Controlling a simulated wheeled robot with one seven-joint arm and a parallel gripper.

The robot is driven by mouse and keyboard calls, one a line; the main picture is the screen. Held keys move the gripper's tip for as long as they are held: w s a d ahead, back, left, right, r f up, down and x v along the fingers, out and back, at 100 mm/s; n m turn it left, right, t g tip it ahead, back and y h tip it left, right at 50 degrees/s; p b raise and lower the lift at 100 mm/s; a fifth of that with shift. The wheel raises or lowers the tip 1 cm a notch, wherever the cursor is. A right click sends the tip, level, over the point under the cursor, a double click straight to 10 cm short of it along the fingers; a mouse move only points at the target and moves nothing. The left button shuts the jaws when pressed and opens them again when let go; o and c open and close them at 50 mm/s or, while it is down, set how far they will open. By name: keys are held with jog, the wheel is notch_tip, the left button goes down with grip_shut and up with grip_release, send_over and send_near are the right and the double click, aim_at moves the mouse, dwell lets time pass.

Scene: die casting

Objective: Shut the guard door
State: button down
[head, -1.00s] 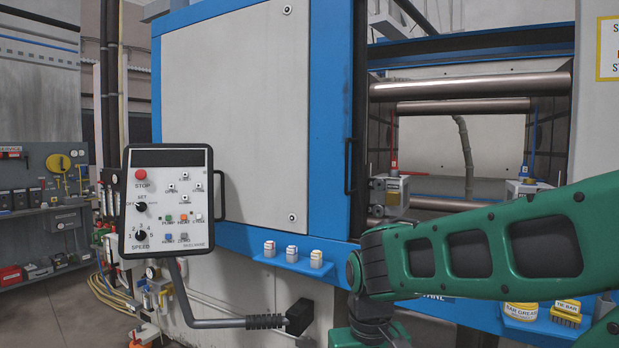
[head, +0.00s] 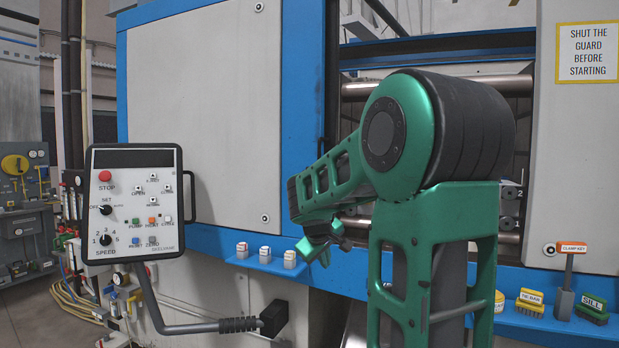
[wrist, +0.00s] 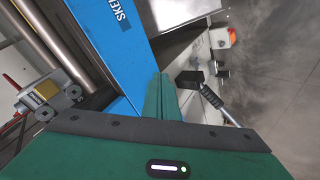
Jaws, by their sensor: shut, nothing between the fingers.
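The guard door (head: 225,110) is a large pale panel in a blue frame, on the left of the machine in the head view. The machine opening to its right is uncovered, with metal bars (head: 365,91) showing inside. My gripper (head: 322,257) is below the handle, near the blue front ledge, and holds nothing. In the wrist view its green fingers (wrist: 163,92) are together, over the blue machine rail (wrist: 112,62). The door does not clearly show there.
A control panel (head: 137,228) on a bent arm stands in front at left. Small white-capped items (head: 265,254) sit on the blue ledge. A clamp key (head: 567,275) and brushes (head: 530,299) stand at right. A yellow-bordered sign (head: 587,52) hangs at upper right.

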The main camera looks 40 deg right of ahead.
jog(key=w+d+r+n+t+h, duration=0.2)
jog(key=w+r+n+h, duration=0.2)
jog(key=w+r, duration=0.6)
jog(key=w+d+r+n+t+h, duration=0.2)
jog(key=w+r+n+t+h, duration=0.15)
jog(key=w+r, duration=0.7)
jog(key=s+d+r, duration=0.1)
jog(key=d+r, duration=0.1)
jog(key=d, duration=0.7)
jog(key=shift+d+g+h, duration=0.3)
jog(key=shift+g+h, duration=0.15)
jog(key=shift+s, duration=0.15)
